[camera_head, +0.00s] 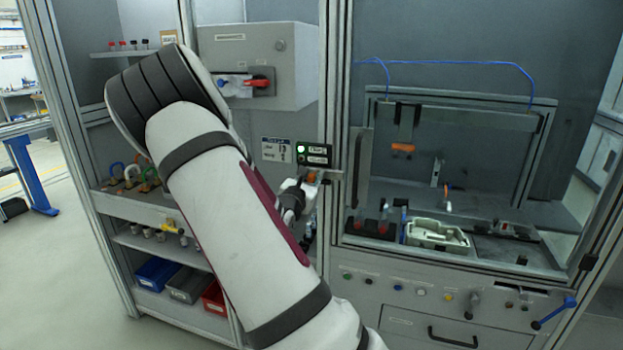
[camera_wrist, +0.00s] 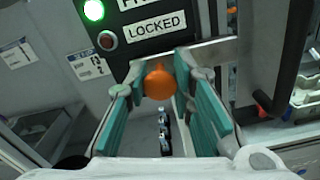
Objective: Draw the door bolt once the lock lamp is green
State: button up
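The lock lamp panel (camera_head: 317,160) is a black plate on the door post. Its upper lamp (camera_wrist: 93,10) glows green, and the lower red lamp (camera_wrist: 107,40) beside the word LOCKED looks dark. The door bolt's round orange knob (camera_wrist: 160,82) is just below the panel and also shows in the head view (camera_head: 311,178). My gripper (camera_wrist: 159,75) has its two teal fingers on either side of the knob, and they look to be touching it. The bolt's bar (camera_head: 331,174) is partly hidden.
The door's upright handle (camera_head: 363,168) is just right of the bolt. Behind the door opening is a cell with a pale tray (camera_head: 437,235). A grey box with a red switch (camera_head: 262,83) is upper left, and shelves with coloured bins (camera_head: 158,270) are lower left.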

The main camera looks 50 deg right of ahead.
grip_shut()
jog(key=shift+w+a, duration=0.3)
jog(key=shift+w, duration=0.4)
jog(key=shift+w+a, duration=0.25)
jog(key=shift+w, duration=0.4)
jog(key=shift+w+a, duration=0.3)
jog(key=shift+w, duration=0.4)
jog(key=o, duration=0.7)
grip_release()
jog(key=shift+w, duration=0.1)
jog(key=shift+o, duration=0.2)
jog(key=v, duration=1.2)
jog(key=shift+f, duration=0.1)
